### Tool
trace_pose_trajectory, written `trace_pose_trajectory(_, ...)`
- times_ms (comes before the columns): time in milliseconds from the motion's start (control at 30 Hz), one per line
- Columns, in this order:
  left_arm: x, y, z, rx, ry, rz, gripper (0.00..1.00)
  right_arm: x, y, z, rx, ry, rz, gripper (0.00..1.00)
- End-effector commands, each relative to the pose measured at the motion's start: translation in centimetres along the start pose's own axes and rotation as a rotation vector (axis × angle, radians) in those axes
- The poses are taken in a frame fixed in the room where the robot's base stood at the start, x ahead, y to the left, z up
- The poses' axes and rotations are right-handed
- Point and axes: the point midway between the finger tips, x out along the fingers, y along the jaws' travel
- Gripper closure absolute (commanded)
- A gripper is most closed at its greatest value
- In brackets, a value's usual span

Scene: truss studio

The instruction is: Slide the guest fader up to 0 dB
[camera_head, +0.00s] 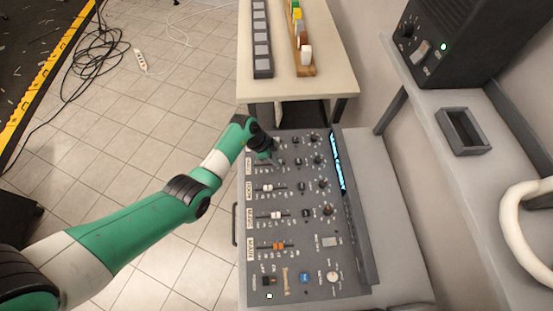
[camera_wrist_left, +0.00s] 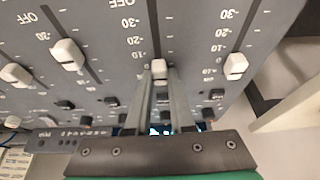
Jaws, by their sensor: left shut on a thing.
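The mixing console (camera_head: 300,240) has rows of faders with white caps and one row with orange caps. My left gripper (camera_head: 268,150) is at the farthest visible fader row and covers most of it. In the left wrist view my left gripper (camera_wrist_left: 162,88) is shut with its fingers on a white fader cap (camera_wrist_left: 158,69). That cap stands past the -10 mark, at the far end of its scale from OFF. My right gripper is not in view.
Neighbouring fader caps stand on both sides, one to the left (camera_wrist_left: 67,55) and one to the right (camera_wrist_left: 236,66). Knobs and a lit strip (camera_head: 337,163) lie to the right of the faders. A table (camera_head: 330,70) with coloured blocks stands beyond the console.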

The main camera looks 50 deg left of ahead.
Motion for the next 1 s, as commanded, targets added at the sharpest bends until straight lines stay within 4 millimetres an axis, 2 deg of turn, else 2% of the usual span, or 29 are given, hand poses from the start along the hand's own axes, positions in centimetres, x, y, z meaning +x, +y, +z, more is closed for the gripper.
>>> trace_pose_trajectory(67, 0.0, 0.0, -0.1, 0.000, 0.002, 0.000, 1.00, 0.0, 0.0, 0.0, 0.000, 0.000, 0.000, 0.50)
trace_pose_trajectory(100, 0.0, 0.0, 0.0, 0.000, 0.002, 0.000, 0.73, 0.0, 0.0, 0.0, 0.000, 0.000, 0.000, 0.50)
trace_pose_trajectory(233, 0.0, 0.0, 0.0, 0.000, 0.001, 0.000, 0.50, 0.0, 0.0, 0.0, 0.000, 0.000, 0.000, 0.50)
trace_pose_trajectory(267, 0.0, 0.0, 0.0, 0.000, 0.001, 0.000, 0.47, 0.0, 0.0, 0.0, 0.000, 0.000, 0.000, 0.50)
trace_pose_trajectory(533, -0.1, 0.0, 0.0, 0.000, 0.001, 0.000, 0.47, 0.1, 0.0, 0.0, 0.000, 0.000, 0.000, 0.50)
trace_pose_trajectory(633, -1.0, 0.0, -0.1, 0.000, 0.001, 0.000, 0.47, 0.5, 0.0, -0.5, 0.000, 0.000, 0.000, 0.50)
trace_pose_trajectory(1000, -9.2, -0.1, -0.2, -0.001, 0.002, -0.002, 0.47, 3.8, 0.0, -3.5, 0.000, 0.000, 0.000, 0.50)
